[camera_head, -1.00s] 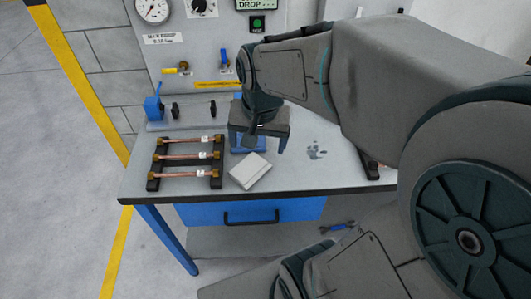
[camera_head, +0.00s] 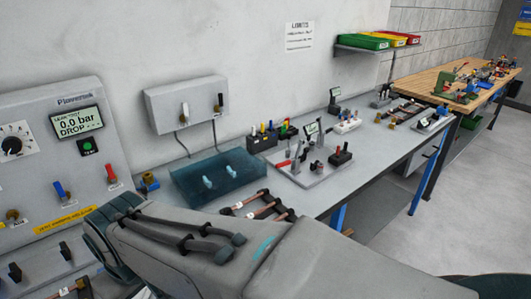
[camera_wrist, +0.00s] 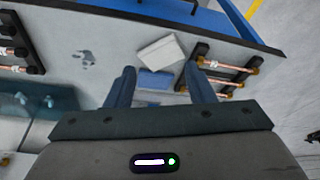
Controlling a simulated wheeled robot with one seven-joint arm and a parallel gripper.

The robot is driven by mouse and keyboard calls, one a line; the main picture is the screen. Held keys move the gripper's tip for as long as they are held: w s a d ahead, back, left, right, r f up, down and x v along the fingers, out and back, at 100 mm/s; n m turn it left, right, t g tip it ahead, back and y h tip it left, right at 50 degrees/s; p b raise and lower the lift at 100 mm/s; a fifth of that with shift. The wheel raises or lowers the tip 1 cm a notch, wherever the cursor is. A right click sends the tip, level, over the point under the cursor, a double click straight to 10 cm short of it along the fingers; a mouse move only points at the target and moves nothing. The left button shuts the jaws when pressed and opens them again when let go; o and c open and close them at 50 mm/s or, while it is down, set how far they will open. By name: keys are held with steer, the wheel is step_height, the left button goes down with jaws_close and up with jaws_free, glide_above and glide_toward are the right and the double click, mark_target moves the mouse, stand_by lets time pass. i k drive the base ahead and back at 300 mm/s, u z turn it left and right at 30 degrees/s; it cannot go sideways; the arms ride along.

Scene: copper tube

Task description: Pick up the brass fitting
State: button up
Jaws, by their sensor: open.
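My gripper (camera_wrist: 159,69) is open in the wrist view, with its two dark fingers apart and nothing seen held. A blue block (camera_wrist: 156,80) shows between the fingers, with a pale grey box (camera_wrist: 160,53) just beyond it. Brass ends show on copper tubes in a black rack (camera_wrist: 198,52), close to the right finger. In the head view, a small blue and brass piece (camera_head: 149,182) sits by the wall, left of a dark teal tray. I cannot tell which brass piece is the task's fitting. My arm hides part of the bench, and my gripper is out of the head view.
The teal tray (camera_head: 190,178) and a tube rack (camera_head: 262,207) lie beyond my arm. A grey fixture plate (camera_head: 312,170) with clamps stands farther right. A wooden bench (camera_head: 450,80) is at the far right. The test panel (camera_head: 50,160) rises at left.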

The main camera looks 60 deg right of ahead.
mark_target(393, 125)
steer(key=z, duration=3.35)
steer(key=k, duration=0.6)
steer(key=z, duration=0.7)
steer(key=i, duration=2.5)
steer(key=u, duration=0.3)
steer(key=i, duration=1.55)
steer(key=u, duration=0.4)
